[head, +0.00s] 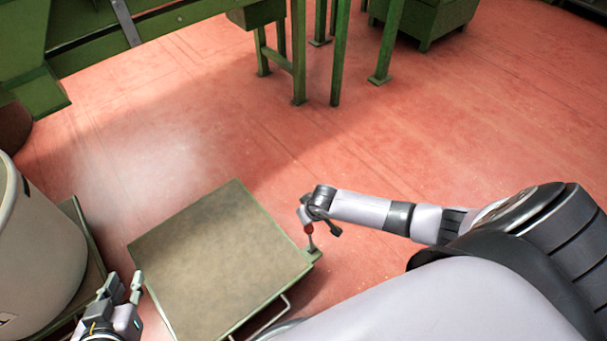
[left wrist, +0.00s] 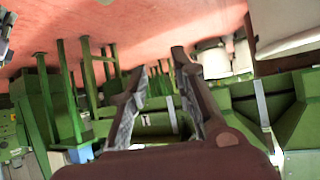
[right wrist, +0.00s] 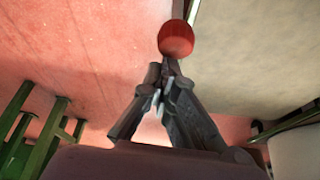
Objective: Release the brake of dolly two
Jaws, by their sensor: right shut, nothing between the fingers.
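A flat, empty green-edged dolly (head: 215,265) stands on the red floor in the head view. At its right corner stands a short brake lever with a red knob (head: 309,229); the knob also shows large in the right wrist view (right wrist: 176,39). My right gripper (head: 306,216) is shut and empty, its fingertips right at the knob; I cannot tell whether they touch it. The fingers (right wrist: 165,76) partly hide the lever below the knob. My left gripper (head: 126,286) is open and empty, near the dolly's left edge. No number shows on the dolly.
A large pale bin (head: 38,245) stands on another green-edged base (head: 80,222) at the left. Green machinery (head: 150,35) with legs stands at the back, and a green box (head: 425,22) behind it. The red floor between is clear.

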